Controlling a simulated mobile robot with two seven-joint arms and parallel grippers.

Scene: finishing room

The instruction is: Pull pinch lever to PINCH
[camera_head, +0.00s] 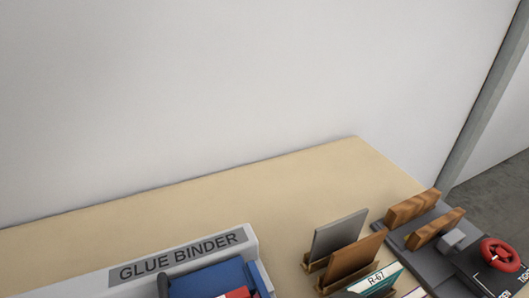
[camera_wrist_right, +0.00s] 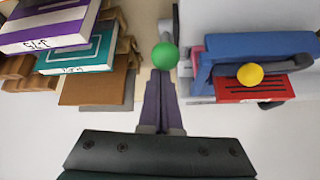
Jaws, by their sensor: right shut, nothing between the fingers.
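The glue binder (camera_head: 180,258) stands at the bottom left of the head view, with a blue part and a red piece showing at the picture's lower edge. In the right wrist view the binder's blue part (camera_wrist_right: 260,45) is at the upper right. A green ball knob (camera_wrist_right: 165,56) and a yellow ball knob (camera_wrist_right: 250,74) show there; I cannot read which is the pinch lever. My right gripper (camera_wrist_right: 164,78) is shut and empty, its fingertips just below the green knob in the picture. I cannot tell whether they touch. My left gripper is out of view.
A rack (camera_head: 333,276) of boards and books stands right of the binder. A teal book (camera_wrist_right: 75,52) and a purple book (camera_wrist_right: 48,24) show in the wrist view. A dark device with a red handwheel (camera_head: 500,254) is at the far right. The table behind (camera_head: 200,205) is clear.

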